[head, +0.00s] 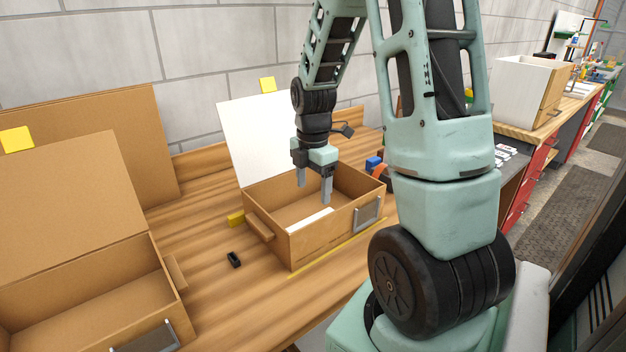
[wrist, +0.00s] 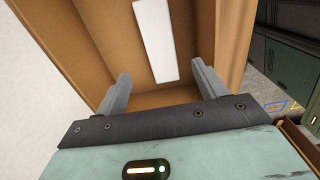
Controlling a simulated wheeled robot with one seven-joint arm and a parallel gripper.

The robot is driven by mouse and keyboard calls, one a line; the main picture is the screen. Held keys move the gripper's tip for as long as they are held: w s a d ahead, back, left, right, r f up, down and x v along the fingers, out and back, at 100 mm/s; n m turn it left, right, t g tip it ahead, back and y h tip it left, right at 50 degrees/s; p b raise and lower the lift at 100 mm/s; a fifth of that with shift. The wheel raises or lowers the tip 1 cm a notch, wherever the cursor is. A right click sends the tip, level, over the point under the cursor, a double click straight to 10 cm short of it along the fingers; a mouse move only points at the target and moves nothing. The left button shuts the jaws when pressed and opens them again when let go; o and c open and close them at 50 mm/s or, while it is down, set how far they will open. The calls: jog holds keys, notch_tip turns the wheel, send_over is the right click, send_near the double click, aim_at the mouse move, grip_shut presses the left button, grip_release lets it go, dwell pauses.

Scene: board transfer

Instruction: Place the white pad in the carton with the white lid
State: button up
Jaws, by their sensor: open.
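The carton with the white lid (head: 262,137) stands open on the wooden bench, its lid tilted up at the back. Its brown front wall (head: 330,238) faces me. The white pad (head: 311,220) lies inside the carton near the front wall, partly hidden by that wall. In the wrist view the white pad (wrist: 156,40) shows as a long white strip on the carton floor. My gripper (head: 314,194) is open and points down over the carton, with its fingertips at about the opening. Nothing is between the fingers, and the pad appears apart from them.
A second carton with a brown lid (head: 68,197) stands open at the left. A small black object (head: 234,260) lies on the bench (head: 210,285) between the cartons. A blue and orange item (head: 376,166) is behind the white-lidded carton. A white box (head: 525,90) stands farther right.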

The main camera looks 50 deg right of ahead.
jog(key=shift+m, duration=0.7)
jog(key=a+r, duration=0.1)
jog(key=a, duration=0.3)
jog(key=w+a+r, duration=0.1)
jog(key=a, duration=0.2)
jog(key=a+r, duration=0.1)
jog(key=a, duration=0.3)
jog(key=shift+w+a, duration=0.3)
jog(key=shift+w, duration=0.05)
jog(key=s+a+m, duration=0.2)
jog(key=s+a, duration=0.1)
jog(key=a, duration=0.9)
jog(key=s+a+r+m, duration=0.1)
jog(key=s+a+m, duration=0.3)
jog(key=s+a, duration=0.9)
jog(key=shift+s+a+r+y, duration=0.2)
jog(key=shift+s+a+y, duration=0.05)
jog(key=shift+s+y, duration=0.05)
